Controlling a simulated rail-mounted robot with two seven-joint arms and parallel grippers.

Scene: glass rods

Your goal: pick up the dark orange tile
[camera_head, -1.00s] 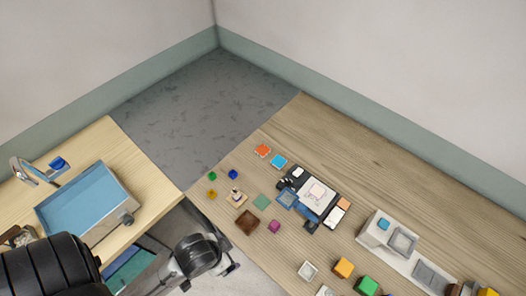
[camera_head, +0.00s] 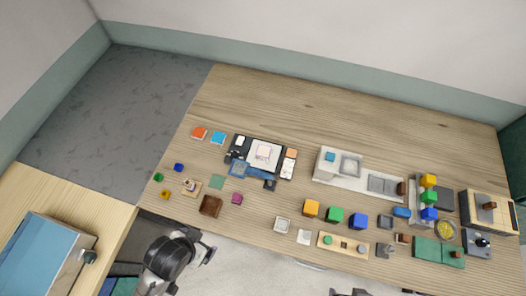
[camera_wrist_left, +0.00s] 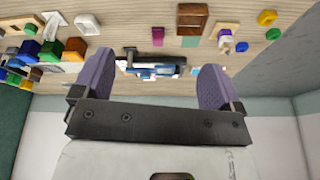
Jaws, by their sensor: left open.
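A dark orange tile (camera_head: 199,133) lies flat at the far left of the wooden table in the head view, beside a light blue tile (camera_head: 218,138). My left gripper (camera_head: 208,254) is off the table's front edge, well short of the dark orange tile. In the left wrist view, the left gripper (camera_wrist_left: 154,64) has its two purple-grey fingers wide apart with nothing held between them. I cannot make out the dark orange tile in that view. A small dark part at the bottom edge of the head view may be my right gripper (camera_head: 350,292); its fingers are not clear.
A black tray (camera_head: 233,156) with white and light orange pieces stands right of the tiles. Small blocks, a brown box (camera_head: 210,205) and a green square (camera_head: 217,181) lie in front. Bare wood lies behind the tiles.

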